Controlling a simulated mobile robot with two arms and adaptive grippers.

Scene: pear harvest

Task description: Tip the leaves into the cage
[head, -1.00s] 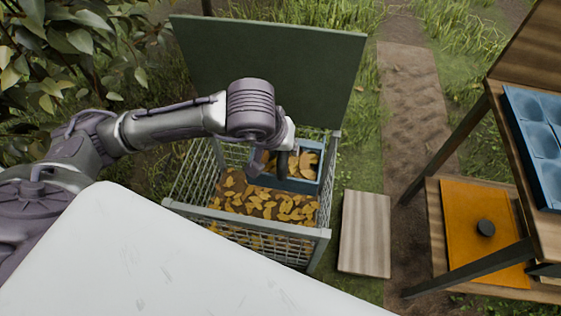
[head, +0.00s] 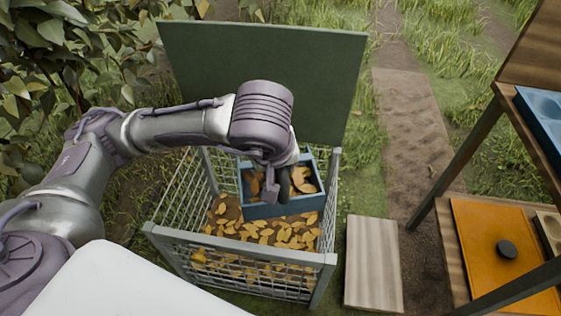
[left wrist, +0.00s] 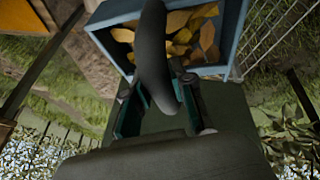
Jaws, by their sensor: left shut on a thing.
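A blue open box (head: 285,210) with yellow-brown leaves (head: 303,180) in it is over the back right part of the wire cage (head: 240,256). The box looks about level. More leaves (head: 270,233) lie on the cage floor. The cage's green lid (head: 265,70) stands open behind it. My left gripper (head: 272,188) is shut at the box; my wrist hides the exact grip in the head view. The left wrist view shows the box (left wrist: 237,38) with leaves beyond the fingers (left wrist: 160,105), and a dark grey bar crossing between them. My right gripper is out of view.
A leafy bush (head: 50,70) is at the left. A wooden board (head: 373,262) lies on the grass right of the cage. A dirt path runs between.

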